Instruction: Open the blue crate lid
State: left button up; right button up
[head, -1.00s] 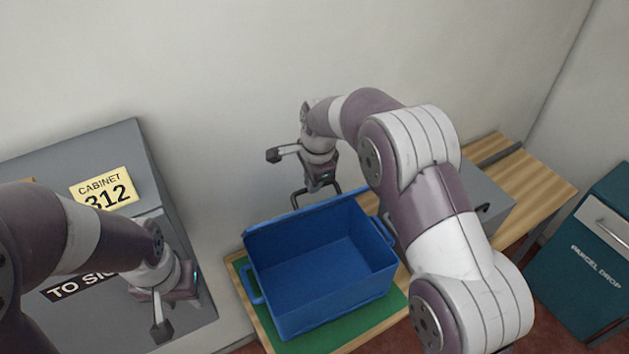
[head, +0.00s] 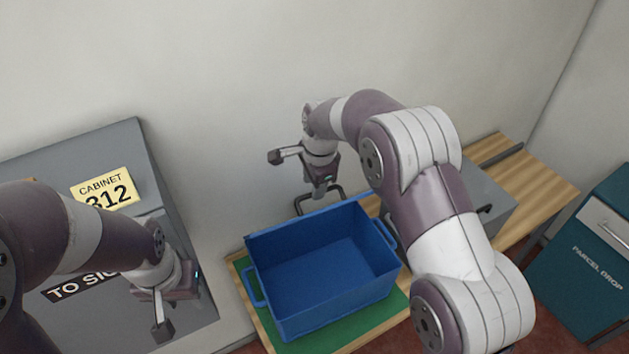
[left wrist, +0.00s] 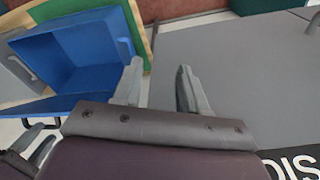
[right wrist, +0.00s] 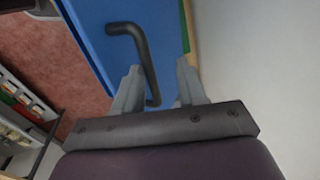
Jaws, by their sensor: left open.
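The blue crate (head: 322,290) stands uncovered, its inside empty. Its lid (head: 300,222) stands at the back rim, tipped back and seen almost edge-on; its underside is hidden in the head view. A dark bar handle (head: 335,190) sticks up behind the lid. My right gripper (head: 320,190) is just above the handle. In the right wrist view the lid's blue face (right wrist: 95,25) and handle (right wrist: 140,55) show, the handle's lower end between the parted fingers (right wrist: 158,85). My left gripper (head: 180,294) is open and empty over the grey cabinet, left of the crate (left wrist: 95,50).
The crate rests on a green mat (head: 350,335) on a wooden counter. The grey cabinet (head: 130,235) stands left, with a wall close behind. A grey box (head: 485,190) is behind my right arm; a teal parcel drop (head: 590,255) stands far right.

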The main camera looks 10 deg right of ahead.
jog(key=shift+w, duration=0.25)
jog(key=shift+s+r, duration=0.1)
jog(key=shift+s, duration=0.05)
jog(key=r+b, duration=0.2)
jog(key=r, duration=0.1)
jog(key=shift+s+d, duration=0.1)
jog(key=shift+s, duration=0.1)
notch_tip(320, 180, up, 9)
jog(key=s+p, duration=0.2)
jog(key=p, duration=0.2)
jog(key=shift+d+r+p, duration=0.2)
jog(key=shift+d+p, duration=0.05)
jog(key=shift+p, duration=0.15)
